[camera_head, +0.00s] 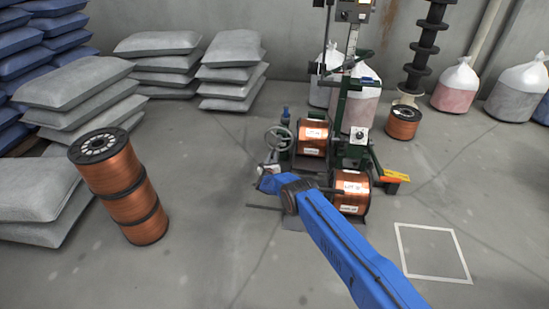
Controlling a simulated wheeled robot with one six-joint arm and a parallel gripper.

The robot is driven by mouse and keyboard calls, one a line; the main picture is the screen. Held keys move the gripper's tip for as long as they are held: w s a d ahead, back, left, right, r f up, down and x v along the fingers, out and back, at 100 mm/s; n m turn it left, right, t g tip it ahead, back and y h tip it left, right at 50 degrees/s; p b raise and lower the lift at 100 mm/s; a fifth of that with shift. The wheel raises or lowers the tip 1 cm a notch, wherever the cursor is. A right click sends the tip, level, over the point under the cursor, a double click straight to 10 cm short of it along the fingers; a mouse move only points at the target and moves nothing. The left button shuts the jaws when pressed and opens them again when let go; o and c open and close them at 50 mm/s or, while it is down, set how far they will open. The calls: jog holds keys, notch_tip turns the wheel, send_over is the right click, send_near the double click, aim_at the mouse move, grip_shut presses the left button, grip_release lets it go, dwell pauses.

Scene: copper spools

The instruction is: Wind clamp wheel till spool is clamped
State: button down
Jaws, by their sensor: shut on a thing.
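The clamp wheel (279,138), a grey spoked handwheel, stands at the left side of the green winding machine (357,112). One copper spool (312,139) with white labels sits in the machine just right of the wheel. Another labelled copper spool (352,184) is at the machine's front, partly hidden behind my blue arm. My gripper (271,164) is at the wheel's lower edge, shut on it; the fingers are small and the exact grip is unclear. Whether the spool is held tight cannot be seen.
A stack of copper spools (122,187) stands at left, before grey sacks (80,100). A single spool (403,122) is on the floor right of the machine, near white bags (457,85). A white floor square (402,258) is empty. Floor left of the machine is clear.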

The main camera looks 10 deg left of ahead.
jog(key=shift+a+r, duration=0.1)
jog(key=shift+a, duration=0.15)
jog(key=c, duration=1.6)
grip_release()
jog(key=shift+o, duration=0.2)
jog(key=shift+s, duration=0.1)
jog(key=s, duration=1.7)
jog(key=shift+s+a, duration=0.15)
jog(key=shift+a, duration=0.1)
